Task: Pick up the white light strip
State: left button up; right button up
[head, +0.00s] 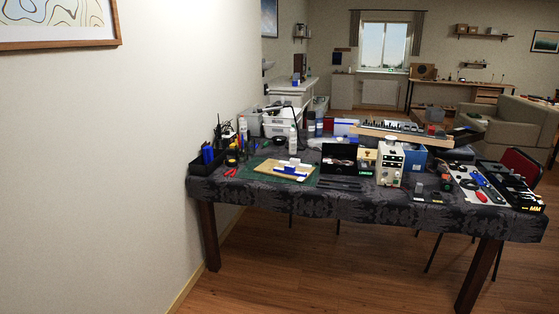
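A cluttered table (330,213) with a dark patterned cloth stands ahead of me. On its left half, a tan board (262,168) lies on a green mat (285,177). On the board are a few small white and blue pieces (291,169). One of the white ones may be the white light strip, but they are too small to tell for sure. Neither of my grippers is in view.
A wall runs close along the table's left end. Black holders with pens and tools (208,158) stand there. A white power unit (390,163), a keyboard-like device (393,130) and red-handled tools crowd the right half. A red chair (521,165) is at the right. The wooden floor in front is clear.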

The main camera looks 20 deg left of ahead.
aim_at(295, 162)
jog(key=i+j, duration=0.2)
jog(key=j, duration=0.2)
jog(key=i+j+u, duration=0.1)
jog(key=j, duration=0.35)
jog(key=i+j, duration=0.35)
jog(key=i+j+u, duration=0.1)
jog(key=j, duration=0.35)
jog(key=i+l, duration=0.1)
jog(key=i+l+z, duration=0.1)
jog(key=i, duration=0.3)
jog(key=i+l+z, duration=0.1)
jog(key=i+l, duration=0.15)
jog(key=i, duration=0.2)
jog(key=i+l, duration=0.15)
jog(key=i, duration=0.25)
jog(key=l+z, duration=0.05)
